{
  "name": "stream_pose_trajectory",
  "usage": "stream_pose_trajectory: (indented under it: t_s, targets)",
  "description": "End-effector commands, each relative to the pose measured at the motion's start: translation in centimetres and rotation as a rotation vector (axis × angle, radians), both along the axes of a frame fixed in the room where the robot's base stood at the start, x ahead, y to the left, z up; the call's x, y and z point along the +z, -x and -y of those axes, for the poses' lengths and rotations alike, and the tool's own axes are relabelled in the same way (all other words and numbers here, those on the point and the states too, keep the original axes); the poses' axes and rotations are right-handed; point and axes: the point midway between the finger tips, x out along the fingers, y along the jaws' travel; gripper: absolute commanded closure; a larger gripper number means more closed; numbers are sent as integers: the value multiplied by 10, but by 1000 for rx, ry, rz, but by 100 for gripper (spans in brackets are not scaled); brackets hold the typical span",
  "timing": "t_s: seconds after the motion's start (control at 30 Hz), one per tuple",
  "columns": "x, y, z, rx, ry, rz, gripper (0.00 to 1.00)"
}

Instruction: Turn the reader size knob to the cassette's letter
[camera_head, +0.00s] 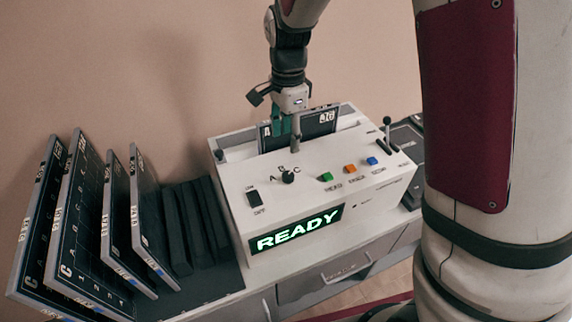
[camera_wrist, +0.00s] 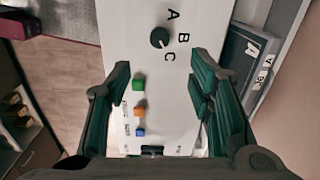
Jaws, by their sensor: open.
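The white reader (camera_head: 225,185) has a dark round size knob (camera_head: 288,177) on its sloped top. In the wrist view, the knob (camera_wrist: 160,37) has the letters A, B and C beside it. A pale mark on the knob seems to point between B and C, but is too small to be sure. A dark cassette (camera_head: 318,125) stands in the reader's slot. Its white label also shows in the wrist view, on the cassette (camera_wrist: 243,65), and seems to include an A. My gripper (camera_head: 290,125) is open and empty above the reader, partly in front of the cassette, apart from the knob.
Green (camera_head: 325,177), orange (camera_head: 350,168) and blue (camera_head: 372,161) buttons lie right of the knob. A switch (camera_head: 253,199) is at its left and a lever (camera_head: 387,130) at the right. The display (camera_head: 297,229) reads READY. Several cassettes (camera_head: 85,200) stand in a rack at left.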

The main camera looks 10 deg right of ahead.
Motion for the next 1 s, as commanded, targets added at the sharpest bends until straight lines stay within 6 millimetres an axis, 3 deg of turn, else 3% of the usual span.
stream_pose_trajectory:
  t_s: [0.6,0.8,1.0]
  targets:
    - [-108,2,1,2,0,-3,52]
    - [-127,1,1,2,0,-2,52]
    - [-131,1,1,3,0,1,52]
